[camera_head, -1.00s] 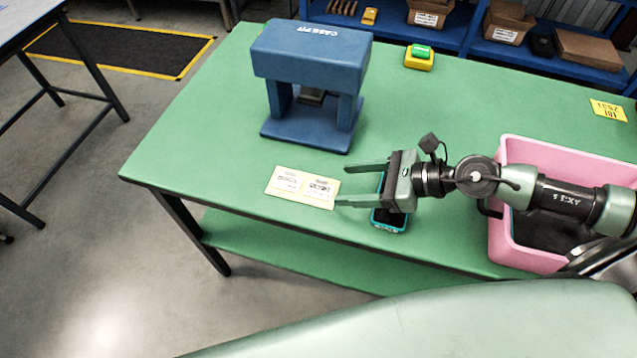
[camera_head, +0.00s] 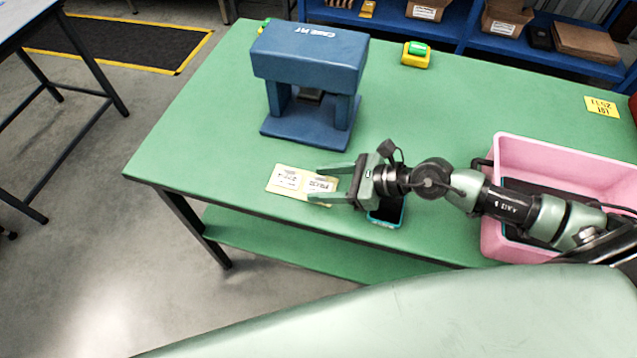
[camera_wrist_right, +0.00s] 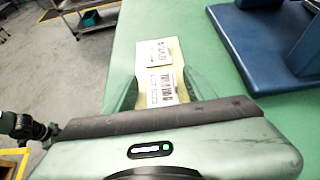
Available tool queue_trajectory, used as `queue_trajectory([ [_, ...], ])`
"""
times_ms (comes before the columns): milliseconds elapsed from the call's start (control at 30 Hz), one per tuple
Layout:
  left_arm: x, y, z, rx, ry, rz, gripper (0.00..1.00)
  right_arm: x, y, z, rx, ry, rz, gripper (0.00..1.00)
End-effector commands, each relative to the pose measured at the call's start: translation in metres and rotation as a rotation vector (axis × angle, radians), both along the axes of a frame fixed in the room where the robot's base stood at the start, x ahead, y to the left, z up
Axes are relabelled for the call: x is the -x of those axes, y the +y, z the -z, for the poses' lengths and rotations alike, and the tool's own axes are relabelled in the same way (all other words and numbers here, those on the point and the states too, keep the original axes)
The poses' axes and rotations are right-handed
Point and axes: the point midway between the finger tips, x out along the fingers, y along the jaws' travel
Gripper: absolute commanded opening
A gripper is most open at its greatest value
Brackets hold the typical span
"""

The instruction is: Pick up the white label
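Two white labels with dark print lie side by side on a pale yellow sheet (camera_head: 279,189) near the front edge of the green table. The left white label (camera_head: 287,178) is clear of my fingers. The right white label (camera_head: 320,184) lies between or just under the fingertips of my right gripper (camera_head: 314,184), which is open and empty. In the right wrist view the farther label (camera_wrist_right: 153,53) is beyond the fingertips and the nearer label (camera_wrist_right: 161,88) shows between the fingers. I cannot tell the fingers' exact height above the sheet. My left gripper is not in view.
A blue press (camera_head: 310,75) stands behind the sheet. A dark tray with a teal rim (camera_head: 386,222) is partly hidden under my right gripper. A pink bin (camera_head: 500,240) is at the right. A yellow and green block (camera_head: 416,54) stands at the back. The table left of the sheet is clear.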

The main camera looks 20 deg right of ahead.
Motion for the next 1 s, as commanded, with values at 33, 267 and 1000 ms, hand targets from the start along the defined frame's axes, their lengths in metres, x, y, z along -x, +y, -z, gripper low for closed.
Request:
queue_trajectory([
  [33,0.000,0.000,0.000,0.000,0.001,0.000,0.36,0.000,0.000,0.000,0.000,0.000,0.000,0.37],
  [267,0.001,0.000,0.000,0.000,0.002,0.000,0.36,0.000,0.000,0.000,0.000,0.000,0.000,0.06],
  [1000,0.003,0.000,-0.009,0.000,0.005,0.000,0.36,-0.001,0.000,-0.077,0.001,-0.007,-0.002,0.06],
])
